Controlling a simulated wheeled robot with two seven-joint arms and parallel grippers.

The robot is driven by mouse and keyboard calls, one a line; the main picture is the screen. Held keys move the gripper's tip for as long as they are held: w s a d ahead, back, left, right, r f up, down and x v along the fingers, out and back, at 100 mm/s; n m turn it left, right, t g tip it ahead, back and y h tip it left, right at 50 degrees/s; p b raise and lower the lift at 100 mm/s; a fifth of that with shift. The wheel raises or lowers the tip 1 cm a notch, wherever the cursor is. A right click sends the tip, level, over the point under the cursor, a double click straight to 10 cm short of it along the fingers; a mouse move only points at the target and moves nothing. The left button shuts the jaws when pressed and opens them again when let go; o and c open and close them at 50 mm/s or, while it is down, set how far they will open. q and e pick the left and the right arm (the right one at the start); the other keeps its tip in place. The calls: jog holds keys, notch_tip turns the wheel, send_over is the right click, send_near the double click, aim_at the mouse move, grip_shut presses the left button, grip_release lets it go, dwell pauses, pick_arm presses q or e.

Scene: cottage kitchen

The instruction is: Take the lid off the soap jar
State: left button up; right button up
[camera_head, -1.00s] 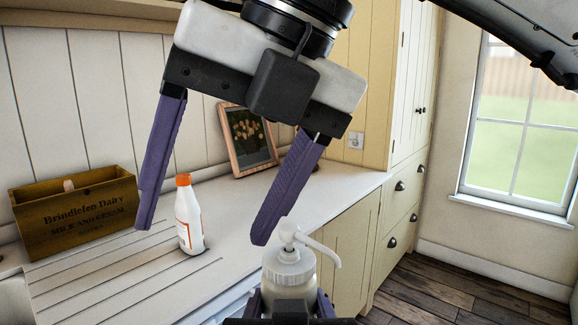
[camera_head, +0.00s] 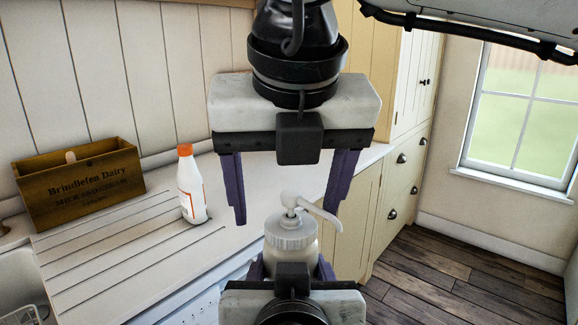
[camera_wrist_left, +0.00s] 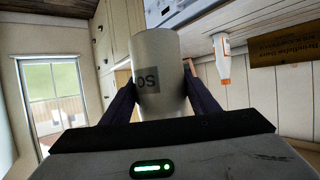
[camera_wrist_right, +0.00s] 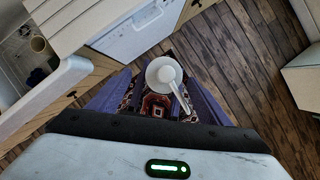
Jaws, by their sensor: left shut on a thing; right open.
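The soap jar (camera_head: 290,252) is a pale cylinder held upright in my left gripper (camera_head: 291,268), whose purple fingers are shut on its two sides. In the left wrist view the jar body (camera_wrist_left: 158,70) shows a dark label with part of its lettering. The white ribbed lid (camera_head: 289,231) with its pump spout sits on the jar, the spout pointing right. My right gripper (camera_head: 289,212) is open, pointing down, its fingers apart on either side above the lid. In the right wrist view the lid (camera_wrist_right: 164,74) lies between the fingers, and nothing is gripped there.
A white bottle with an orange cap (camera_head: 191,190) stands on the ridged draining board (camera_head: 110,260). A wooden crate (camera_head: 80,186) stands behind it at left. Cream cupboards (camera_head: 405,180) line the right side. Open wooden floor (camera_head: 450,265) lies below right.

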jog(key=shift+x, duration=1.2)
jog(key=c, duration=1.3)
jog(key=shift+o, duration=0.2)
jog(key=shift+d, duration=0.1)
jog(key=shift+r, duration=0.1)
jog(key=shift+r, duration=0.8)
jog(key=shift+w+r, duration=0.1)
jog(key=shift+r, duration=0.15)
